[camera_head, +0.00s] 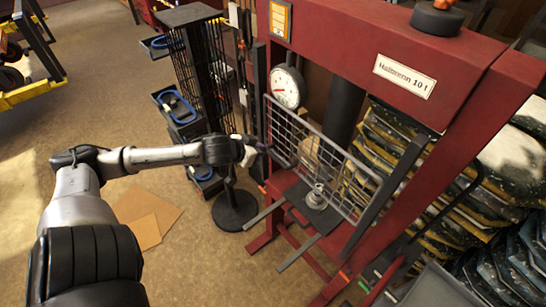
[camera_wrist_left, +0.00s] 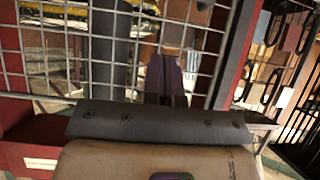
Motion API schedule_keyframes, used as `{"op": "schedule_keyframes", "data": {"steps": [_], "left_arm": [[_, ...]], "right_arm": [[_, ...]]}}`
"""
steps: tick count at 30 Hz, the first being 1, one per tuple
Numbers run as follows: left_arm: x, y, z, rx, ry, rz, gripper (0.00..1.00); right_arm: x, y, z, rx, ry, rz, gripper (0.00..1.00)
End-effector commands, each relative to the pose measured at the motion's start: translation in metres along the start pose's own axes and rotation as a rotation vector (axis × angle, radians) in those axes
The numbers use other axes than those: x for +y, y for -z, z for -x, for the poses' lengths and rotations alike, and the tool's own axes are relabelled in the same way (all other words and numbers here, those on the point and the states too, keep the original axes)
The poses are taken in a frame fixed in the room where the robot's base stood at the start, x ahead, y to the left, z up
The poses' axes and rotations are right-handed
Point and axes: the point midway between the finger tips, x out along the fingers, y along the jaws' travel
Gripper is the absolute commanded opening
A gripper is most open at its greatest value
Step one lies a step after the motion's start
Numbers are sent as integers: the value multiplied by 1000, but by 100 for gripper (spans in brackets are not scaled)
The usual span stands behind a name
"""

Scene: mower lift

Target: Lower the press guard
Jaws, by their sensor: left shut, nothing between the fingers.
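The press guard (camera_head: 325,165) is a grey wire-mesh panel at the front of the red press (camera_head: 440,60). The shut fingers (camera_wrist_left: 166,80) show dark against the mesh in the wrist view. I cannot tell whether they touch it. My right gripper is in neither view.
A round gauge (camera_head: 288,87) hangs at the press's left post. A black rack (camera_head: 195,60) with blue items stands left of the press, close to my left arm. Flat cardboard (camera_head: 147,215) lies on the open floor.

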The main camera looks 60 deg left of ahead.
Motion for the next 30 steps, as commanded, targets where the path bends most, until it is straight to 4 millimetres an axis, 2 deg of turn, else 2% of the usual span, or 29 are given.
{"op": "schedule_keyframes", "data": {"steps": [6, 14, 15, 24, 30], "left_arm": [[-1, 1, -33, 3, 2, -4, 0], [-1, 1, -58, 1, 3, -2, 0], [-1, -5, -62, 0, 2, 0, 0], [0, -25, -81, 0, 1, -1, 0], [0, -28, -84, 0, 1, -3, 0]], "right_arm": [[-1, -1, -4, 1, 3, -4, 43], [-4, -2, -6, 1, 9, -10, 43], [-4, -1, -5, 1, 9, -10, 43], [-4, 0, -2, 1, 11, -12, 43], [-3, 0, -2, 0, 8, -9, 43]]}}
